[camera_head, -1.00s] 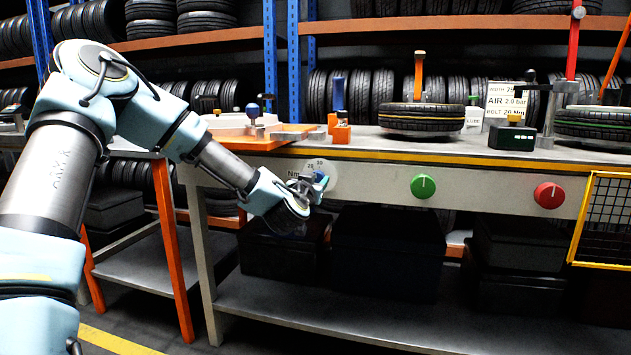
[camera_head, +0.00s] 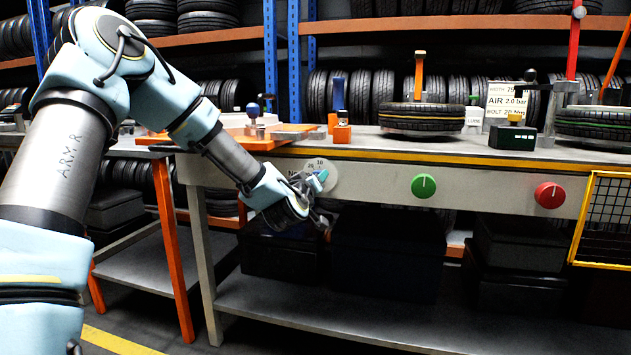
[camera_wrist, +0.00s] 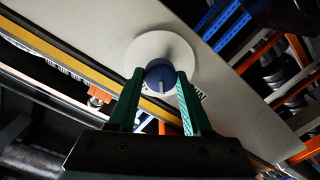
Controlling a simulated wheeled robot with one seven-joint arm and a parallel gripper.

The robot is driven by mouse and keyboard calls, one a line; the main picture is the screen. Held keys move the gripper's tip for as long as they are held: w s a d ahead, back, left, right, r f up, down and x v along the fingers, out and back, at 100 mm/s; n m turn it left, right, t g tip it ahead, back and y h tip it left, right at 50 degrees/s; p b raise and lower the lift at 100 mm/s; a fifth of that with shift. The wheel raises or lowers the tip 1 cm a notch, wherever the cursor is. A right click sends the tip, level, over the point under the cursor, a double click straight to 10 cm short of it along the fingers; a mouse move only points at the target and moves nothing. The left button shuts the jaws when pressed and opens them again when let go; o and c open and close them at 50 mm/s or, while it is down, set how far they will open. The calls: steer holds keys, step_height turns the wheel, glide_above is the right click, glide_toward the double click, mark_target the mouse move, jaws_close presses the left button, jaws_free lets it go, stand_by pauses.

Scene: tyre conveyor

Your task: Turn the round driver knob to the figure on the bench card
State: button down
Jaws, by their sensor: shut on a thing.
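The round driver knob (camera_wrist: 160,74) is blue with a pale pointer line, on a white dial (camera_wrist: 180,47) on the bench's front panel. In the wrist view both fingers of my gripper (camera_wrist: 160,88) lie against its sides, shut on it. In the head view my gripper (camera_head: 316,190) is at the dial (camera_head: 322,172) and hides the knob; a few dial figures show above it, too small to read surely. The bench card (camera_head: 508,100) stands on the bench and reads AIR 2.0 bar and BOLT 20 Nm; its top line is partly hidden.
A green knob (camera_head: 423,186) and a red knob (camera_head: 549,195) sit farther right on the same panel. A yellow mesh guard (camera_head: 603,215) is at the right end. Tyres (camera_head: 422,117) and a dark box (camera_head: 512,137) stand on the bench above.

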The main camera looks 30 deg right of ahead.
steer(key=shift+n, duration=0.4)
steer(key=shift+c, duration=1.7)
jaws_free()
steer(key=v, duration=1)
steer(key=shift+s+a, duration=0.25)
steer(key=shift+s, duration=0.1)
